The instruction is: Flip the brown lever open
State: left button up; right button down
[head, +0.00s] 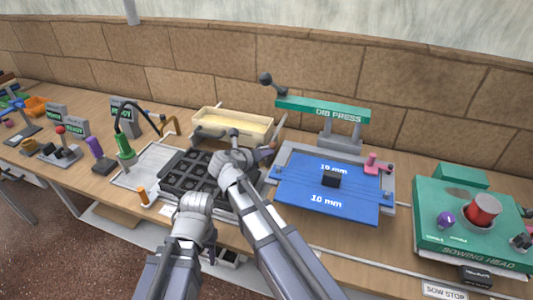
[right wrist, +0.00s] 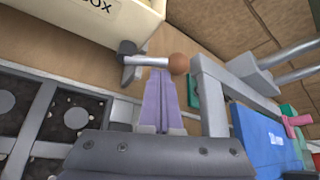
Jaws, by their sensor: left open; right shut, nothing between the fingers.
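The brown lever shows in the right wrist view as a grey shaft (right wrist: 151,61) with a round brown knob (right wrist: 179,63) at its right end and a dark pivot (right wrist: 127,49) at its left end. The shaft lies roughly level across the picture. My right gripper (right wrist: 158,73) is shut and empty, its purple fingertips right at the shaft, between pivot and knob. I cannot tell whether they touch it. In the head view my right gripper (head: 238,158) hides much of this area. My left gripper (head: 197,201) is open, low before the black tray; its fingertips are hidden.
A black cell tray (head: 178,182) lies under and left of my right gripper. A cream box (head: 232,116) stands behind it. The blue plate (head: 345,207) of the green-topped dib press (head: 320,109) is close on the right. The green sowing head (head: 430,215) stands further right.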

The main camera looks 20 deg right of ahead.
jog(key=shift+w+a+r+p, duration=0.15)
jog(key=shift+r+p, duration=0.2)
jog(key=shift+w+a+r+p, duration=0.4)
jog(key=shift+a+r+p, duration=0.05)
jog(key=shift+a, duration=0.15)
jog(key=shift+w+a+r+p, duration=0.35)
jog(key=shift+a+r+p, duration=0.1)
jog(key=shift+a, duration=0.1)
jog(key=shift+w+a, duration=0.15)
dwell(0.5)
jog(key=shift+r, duration=0.15)
jog(key=shift+w+r+p, duration=0.1)
jog(key=shift+r+p, duration=0.7)
jog(key=shift+p, duration=0.1)
